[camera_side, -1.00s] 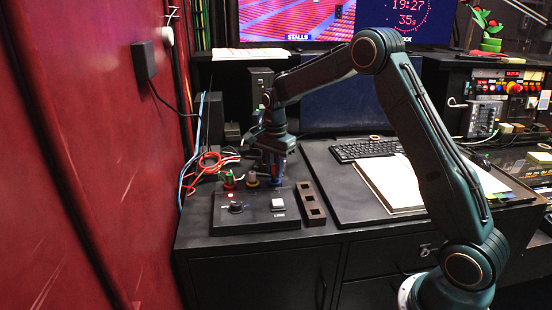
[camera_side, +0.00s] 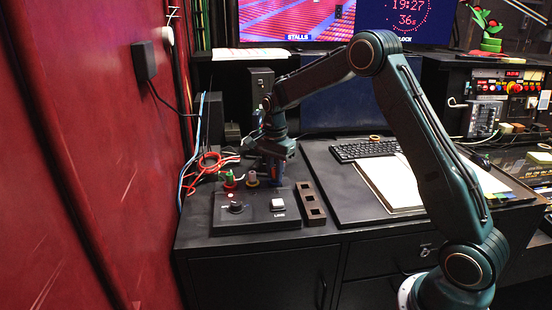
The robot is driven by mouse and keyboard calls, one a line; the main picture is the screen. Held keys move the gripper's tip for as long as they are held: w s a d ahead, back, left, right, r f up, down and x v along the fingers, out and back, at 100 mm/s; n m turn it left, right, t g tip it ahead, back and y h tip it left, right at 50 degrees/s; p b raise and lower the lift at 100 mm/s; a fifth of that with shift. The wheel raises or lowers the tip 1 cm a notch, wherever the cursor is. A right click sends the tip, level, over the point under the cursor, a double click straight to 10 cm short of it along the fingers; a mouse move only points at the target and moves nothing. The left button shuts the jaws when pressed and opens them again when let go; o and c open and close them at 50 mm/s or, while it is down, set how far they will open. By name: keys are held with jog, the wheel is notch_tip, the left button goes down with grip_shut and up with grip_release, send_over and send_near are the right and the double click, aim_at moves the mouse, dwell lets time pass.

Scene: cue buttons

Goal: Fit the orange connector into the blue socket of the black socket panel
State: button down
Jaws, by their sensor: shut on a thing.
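The black socket panel (camera_side: 256,214) lies on the front left of the dark desk. A row of sockets runs along its back edge: a red one with a green-topped plug (camera_side: 229,179), a yellowish one with a grey plug (camera_side: 252,179), and the blue socket (camera_side: 277,183) at the right. My gripper (camera_side: 273,172) points down right over the blue socket. It is shut on the orange connector, which is mostly hidden between the fingers. The connector's lower end is at the socket; I cannot tell how deep it sits.
A dark knob (camera_side: 236,207) and a white button (camera_side: 278,204) are on the panel's front part. A brown block with square holes (camera_side: 311,203) lies just right of it. Red and blue cables (camera_side: 205,163) lie behind left. A keyboard (camera_side: 365,151) and papers (camera_side: 392,187) are further right.

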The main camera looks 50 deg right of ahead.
jog(key=c, duration=1.1)
grip_release()
jog(key=shift+r, duration=0.15)
jog(key=shift+r, duration=3.35)
